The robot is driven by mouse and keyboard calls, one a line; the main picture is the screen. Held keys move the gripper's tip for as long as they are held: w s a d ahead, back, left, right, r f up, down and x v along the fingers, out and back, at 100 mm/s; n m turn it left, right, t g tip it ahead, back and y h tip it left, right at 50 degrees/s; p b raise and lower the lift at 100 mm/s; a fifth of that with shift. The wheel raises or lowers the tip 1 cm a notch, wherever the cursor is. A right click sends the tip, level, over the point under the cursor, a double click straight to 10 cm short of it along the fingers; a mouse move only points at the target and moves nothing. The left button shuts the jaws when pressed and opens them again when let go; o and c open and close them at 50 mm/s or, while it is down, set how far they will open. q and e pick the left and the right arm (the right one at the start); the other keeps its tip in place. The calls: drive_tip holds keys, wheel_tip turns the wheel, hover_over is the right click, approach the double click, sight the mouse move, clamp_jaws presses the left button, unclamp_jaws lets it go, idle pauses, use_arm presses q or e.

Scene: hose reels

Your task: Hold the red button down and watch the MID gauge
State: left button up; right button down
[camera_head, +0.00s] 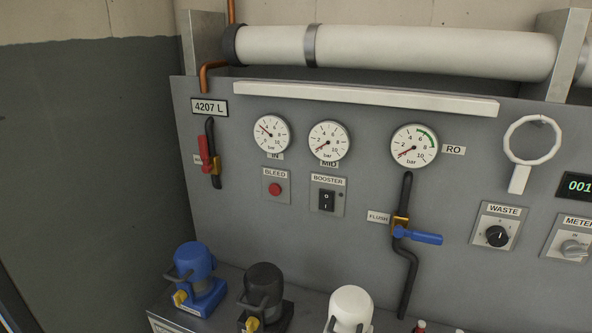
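The red button (274,189) is a small round button on a grey plate labelled BLEED, on the grey wall panel. Nothing touches it, and whether it is pressed in cannot be told. The MID gauge (329,142) is a round white dial marked in bar, above and to the right of the button. Its red needle points to the lower left, near the low end of the scale. The MID label below it is partly covered by the dial. Neither of my grippers is in view.
The IN gauge (271,133) and RO gauge (413,147) flank MID. A black BOOSTER switch (327,200) sits right of the button. A red-handled valve (205,153) is at left. Blue (195,262), black (264,285) and white (350,308) pump-like units stand below. Space before the button looks clear.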

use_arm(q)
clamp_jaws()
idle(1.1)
